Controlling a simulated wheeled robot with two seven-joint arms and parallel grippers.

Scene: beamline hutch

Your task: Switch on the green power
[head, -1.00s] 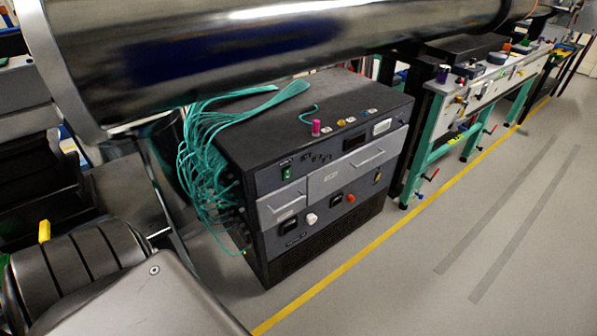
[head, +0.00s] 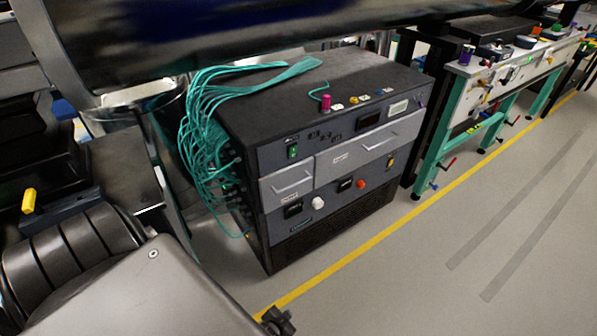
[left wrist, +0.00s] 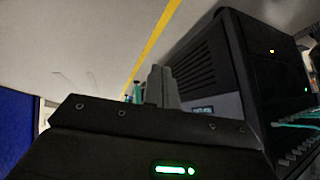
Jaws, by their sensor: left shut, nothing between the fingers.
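The green power switch (head: 292,152) is a small lit green rocker at the upper left of the front of a black and grey electronics cabinet (head: 330,240). My left gripper (head: 279,320) just shows at the bottom edge of the head view, low in front of the cabinet and well apart from the switch. In the left wrist view its fingers (left wrist: 160,86) are together and empty, with the cabinet (left wrist: 262,80) behind and to the right. The switch cannot be made out in the left wrist view. My right gripper is not in view.
Teal cables (head: 205,130) hang down the cabinet's left side. A pink knob (head: 325,102) stands on its top. A large dark metal cylinder (head: 230,45) crosses above. A workbench (head: 500,75) stands to the right. The floor (head: 440,240) in front, beyond the yellow line, is clear.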

